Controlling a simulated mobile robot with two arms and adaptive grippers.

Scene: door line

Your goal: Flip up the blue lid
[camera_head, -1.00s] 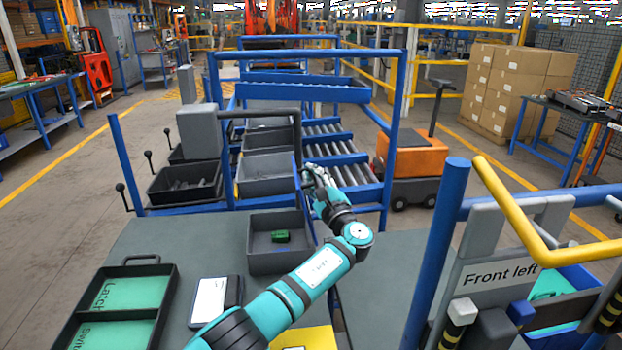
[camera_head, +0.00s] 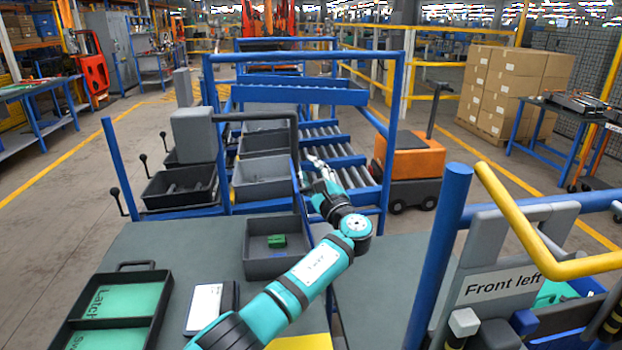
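My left arm reaches from the bottom centre to the grey bins, and my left gripper (camera_head: 314,163) is small and pale at its far end. It is just right of the bins, over the rollers. Whether its fingers are open or shut is too small to tell. A thin blue panel (camera_head: 297,185), possibly the blue lid seen nearly edge-on, stands steeply between the grey bin (camera_head: 262,190) and my gripper. My arm is close to its right side; contact cannot be made out. My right gripper is not in view.
A grey box (camera_head: 249,262) with a green part (camera_head: 276,241) stands on the grey table (camera_head: 190,246). A black tray (camera_head: 164,312) lies front left. Blue rack posts (camera_head: 390,150) rise around the rollers. A yellow bar (camera_head: 515,215) and a "Front left" panel (camera_head: 497,287) fill the right.

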